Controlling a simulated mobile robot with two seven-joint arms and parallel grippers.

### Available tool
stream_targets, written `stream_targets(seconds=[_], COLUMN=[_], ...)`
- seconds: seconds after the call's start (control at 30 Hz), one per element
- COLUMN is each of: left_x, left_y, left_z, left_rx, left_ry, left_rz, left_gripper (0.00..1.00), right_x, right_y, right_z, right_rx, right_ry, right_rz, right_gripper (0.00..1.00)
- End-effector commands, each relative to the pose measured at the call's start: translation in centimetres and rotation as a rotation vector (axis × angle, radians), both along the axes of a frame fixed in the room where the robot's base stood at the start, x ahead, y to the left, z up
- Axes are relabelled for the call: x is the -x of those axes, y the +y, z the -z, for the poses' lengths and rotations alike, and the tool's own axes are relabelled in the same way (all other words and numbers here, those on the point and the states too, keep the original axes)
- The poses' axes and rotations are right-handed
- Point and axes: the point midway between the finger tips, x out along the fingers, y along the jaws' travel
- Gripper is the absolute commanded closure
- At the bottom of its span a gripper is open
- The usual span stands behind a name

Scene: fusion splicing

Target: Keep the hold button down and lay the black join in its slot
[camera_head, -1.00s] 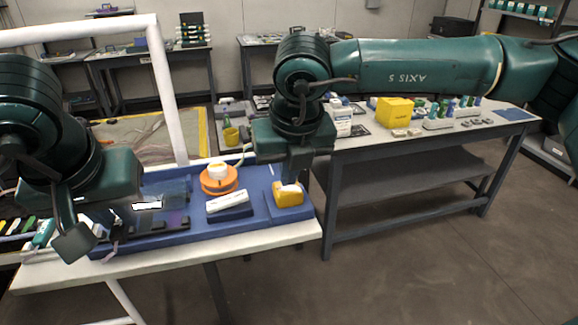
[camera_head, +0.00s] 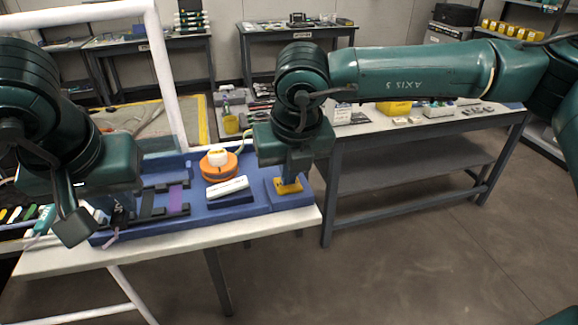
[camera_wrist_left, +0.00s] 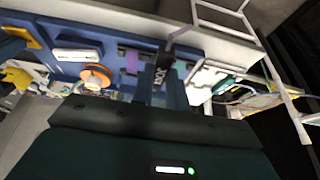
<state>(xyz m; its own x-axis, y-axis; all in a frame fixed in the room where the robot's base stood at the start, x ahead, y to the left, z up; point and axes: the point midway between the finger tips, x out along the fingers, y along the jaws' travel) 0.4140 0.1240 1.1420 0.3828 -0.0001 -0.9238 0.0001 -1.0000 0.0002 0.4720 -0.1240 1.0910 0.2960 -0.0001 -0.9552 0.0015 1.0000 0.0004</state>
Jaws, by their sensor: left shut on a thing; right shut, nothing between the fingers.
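My left gripper (camera_head: 118,216) is shut on the black join (camera_wrist_left: 163,70) above the left part of the blue board (camera_head: 235,208). In the left wrist view, the join shows between the two fingers (camera_wrist_left: 162,88), with pale lettering on it. Dark holders (camera_head: 147,204) and a purple strip (camera_head: 179,201) are right of this gripper on the board. I cannot tell which is the join's slot. My right gripper (camera_head: 289,180) is shut and empty, its tip down on the yellow hold button (camera_head: 288,187) at the board's right end. The tip hides part of the button.
An orange spool with a white top (camera_head: 218,163) and a white bar-shaped device (camera_head: 227,187) stand between my grippers. A white frame post (camera_head: 170,85) rises behind. Coloured pieces (camera_head: 28,218) lie at the far left.

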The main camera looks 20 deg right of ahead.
Motion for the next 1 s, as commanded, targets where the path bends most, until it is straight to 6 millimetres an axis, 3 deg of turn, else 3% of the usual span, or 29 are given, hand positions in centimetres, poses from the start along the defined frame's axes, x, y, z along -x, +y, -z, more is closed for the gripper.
stream_targets(seconds=[1.0], left_x=[-8.6], left_y=[0.0], left_z=[3.3], left_rx=[-0.001], left_ry=[0.0], left_rz=[-0.001], left_gripper=[1.0], right_x=[0.1], right_y=[0.0], right_z=[0.0], right_rx=[0.002], right_ry=[0.003], right_rz=[0.001], right_gripper=[1.0])
